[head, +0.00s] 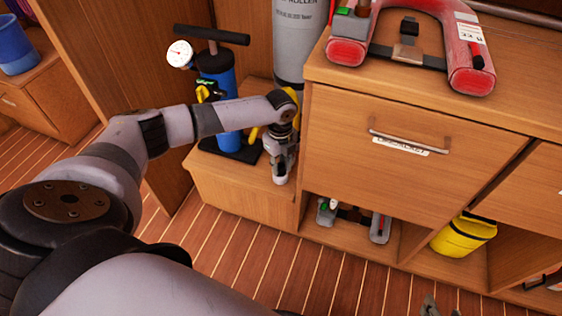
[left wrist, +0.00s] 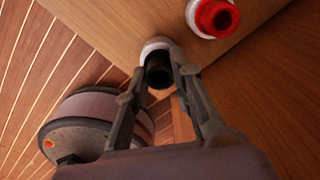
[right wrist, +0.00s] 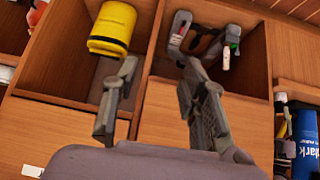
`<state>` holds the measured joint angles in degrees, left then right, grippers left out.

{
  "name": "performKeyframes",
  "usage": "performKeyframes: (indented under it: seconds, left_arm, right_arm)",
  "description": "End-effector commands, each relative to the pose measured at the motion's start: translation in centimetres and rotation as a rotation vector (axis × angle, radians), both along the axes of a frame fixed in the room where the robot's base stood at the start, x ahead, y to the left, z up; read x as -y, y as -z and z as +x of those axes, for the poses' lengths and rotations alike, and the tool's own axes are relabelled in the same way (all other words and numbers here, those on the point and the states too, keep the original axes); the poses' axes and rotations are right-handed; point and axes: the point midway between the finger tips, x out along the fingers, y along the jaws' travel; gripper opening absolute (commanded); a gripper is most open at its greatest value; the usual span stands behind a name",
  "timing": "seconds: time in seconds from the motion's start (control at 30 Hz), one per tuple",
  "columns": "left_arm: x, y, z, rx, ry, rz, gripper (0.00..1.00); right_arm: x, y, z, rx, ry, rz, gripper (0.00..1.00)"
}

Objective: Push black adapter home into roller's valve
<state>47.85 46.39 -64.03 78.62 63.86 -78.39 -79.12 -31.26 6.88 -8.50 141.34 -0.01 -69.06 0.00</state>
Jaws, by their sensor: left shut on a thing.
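The grey roller (head: 301,60) stands upright in the head view, with printed lettering near its top. My left gripper (head: 281,174) is low in front of it, pointing down. In the left wrist view, my left gripper (left wrist: 160,70) is shut on a dark, hollow, tube-like piece, which looks like the black adapter (left wrist: 158,75). A white round collar (left wrist: 154,46) shows right behind it; I cannot tell whether this is the roller's valve, or whether the two touch. My right gripper (right wrist: 155,90) is open and empty; its tips show at the head view's bottom edge (head: 437,306).
A blue pump (head: 218,90) with a gauge stands close beside my left forearm. A red and white fitting (left wrist: 213,17) is near the left gripper. A red horseshoe-shaped piece (head: 415,35) lies on the cabinet. A yellow container (head: 463,236) sits in a lower cubby.

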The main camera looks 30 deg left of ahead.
Motion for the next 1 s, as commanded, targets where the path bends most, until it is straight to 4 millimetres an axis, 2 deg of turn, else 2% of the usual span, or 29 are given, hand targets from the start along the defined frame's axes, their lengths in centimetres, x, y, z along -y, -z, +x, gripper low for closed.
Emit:
performKeyframes:
  seconds: [1.0]
  left_arm:
    - [0.0, -0.4, 0.0, 0.0, 0.0, 0.0, 0.0]
  right_arm:
    - [0.6, 0.8, -1.8, -0.093, 0.012, -0.016, 0.4]
